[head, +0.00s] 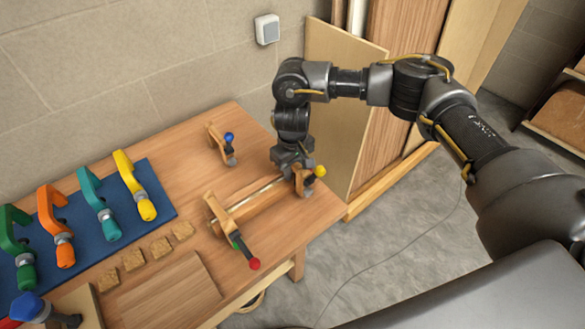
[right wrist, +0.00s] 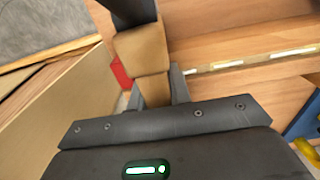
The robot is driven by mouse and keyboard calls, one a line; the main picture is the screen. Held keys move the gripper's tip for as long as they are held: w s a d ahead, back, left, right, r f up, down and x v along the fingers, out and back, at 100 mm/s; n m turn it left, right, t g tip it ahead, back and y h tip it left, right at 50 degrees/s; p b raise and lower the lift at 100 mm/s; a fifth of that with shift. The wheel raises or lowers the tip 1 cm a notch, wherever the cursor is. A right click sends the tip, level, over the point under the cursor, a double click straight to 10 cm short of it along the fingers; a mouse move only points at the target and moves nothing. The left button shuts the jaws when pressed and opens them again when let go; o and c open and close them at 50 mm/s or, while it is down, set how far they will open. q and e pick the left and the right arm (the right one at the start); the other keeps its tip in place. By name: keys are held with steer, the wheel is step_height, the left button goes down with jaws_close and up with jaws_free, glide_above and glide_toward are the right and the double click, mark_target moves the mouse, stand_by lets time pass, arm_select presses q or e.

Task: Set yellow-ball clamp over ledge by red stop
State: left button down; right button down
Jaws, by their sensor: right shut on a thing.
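The yellow-ball clamp (head: 320,171) is at the right end of the wooden ledge (head: 250,207); mostly its yellow ball shows in the head view. My right gripper (head: 301,180) is shut on it from above. In the right wrist view the clamp's wooden bar (right wrist: 141,48) stands between the fingers (right wrist: 155,92). The red stop (right wrist: 121,72) shows just left of the bar there; whether they touch I cannot tell. The ledge, with pale strips along it, lies to the right in that view (right wrist: 250,62). Whether the clamp's jaw sits over the ledge is hidden. My left gripper is out of view.
A red-ball clamp (head: 254,263) crosses the ledge's left end. A blue-ball clamp (head: 222,145) stands behind on the workbench (head: 180,137). Several coloured clamps lie on a blue mat (head: 165,208), with small wooden blocks (head: 160,246) before it. Boards (head: 335,85) lean beyond the right edge.

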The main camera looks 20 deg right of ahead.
steer(key=shift+s+f, duration=0.35)
steer(key=shift+f, duration=0.35)
steer(key=shift+a, duration=0.1)
steer(key=shift+s+f, duration=0.2)
stand_by(0.5)
steer(key=c, duration=1.4)
jaws_free()
steer(key=shift+o, duration=1)
steer(key=r, duration=0.2)
steer(key=w+r, duration=0.1)
steer(key=r, duration=0.1)
steer(key=shift+w+r, duration=0.15)
steer(key=shift+r, duration=0.05)
steer(key=r, duration=0.6)
steer(key=shift+s+r+b, duration=0.35)
steer(key=shift+b, duration=0.05)
steer(key=shift+w+r, duration=0.1)
steer(key=shift+r, duration=0.6)
steer(key=shift+r, duration=0.1)
steer(key=shift+r+p, duration=2.8)
steer(key=shift+r, duration=0.15)
